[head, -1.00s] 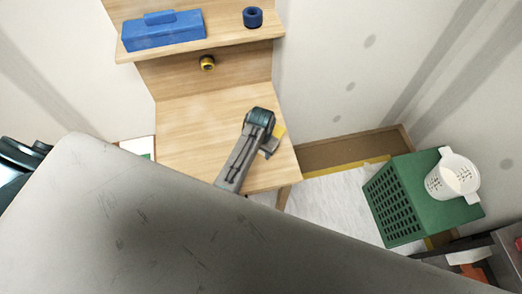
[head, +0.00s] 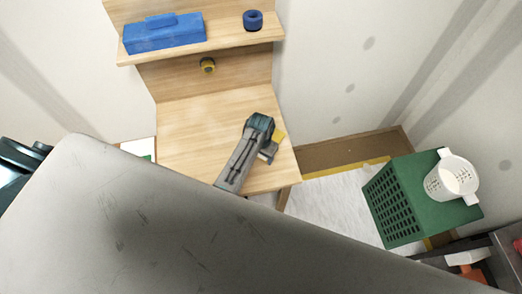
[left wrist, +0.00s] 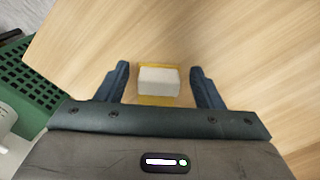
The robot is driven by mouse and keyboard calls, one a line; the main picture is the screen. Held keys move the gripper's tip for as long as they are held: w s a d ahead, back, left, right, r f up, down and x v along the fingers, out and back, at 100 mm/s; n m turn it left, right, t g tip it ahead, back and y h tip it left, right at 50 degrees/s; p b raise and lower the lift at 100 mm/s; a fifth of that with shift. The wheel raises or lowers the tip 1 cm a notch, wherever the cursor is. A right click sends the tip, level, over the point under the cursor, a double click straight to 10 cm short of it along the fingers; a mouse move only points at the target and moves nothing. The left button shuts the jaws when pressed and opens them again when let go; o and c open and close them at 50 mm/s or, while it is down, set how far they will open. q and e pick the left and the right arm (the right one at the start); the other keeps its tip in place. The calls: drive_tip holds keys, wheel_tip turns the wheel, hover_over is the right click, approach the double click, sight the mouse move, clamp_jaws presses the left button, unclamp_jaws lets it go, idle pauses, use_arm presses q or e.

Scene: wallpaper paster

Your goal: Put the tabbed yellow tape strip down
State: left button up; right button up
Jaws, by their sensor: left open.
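The tabbed yellow tape strip (left wrist: 158,101) lies on the wooden tabletop, with a pale block-like tab (left wrist: 159,81) on it. In the head view, a yellow part of the strip (head: 279,136) shows beside the fingers near the table's right edge. My left gripper (left wrist: 159,87) is open, with one dark finger on each side of the tab and a gap to both. It also shows in the head view (head: 267,149), low at the tabletop. My right gripper is not in view.
The wooden table (head: 195,135) has clear room left of the gripper. Its upper shelf holds a blue box (head: 165,35) and a blue tape roll (head: 253,19). A yellow roll (head: 208,65) is below.

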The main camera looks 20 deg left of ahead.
use_arm(q)
wheel_tip(320, 180, up, 12)
drive_tip(key=b, duration=0.3)
idle(0.3)
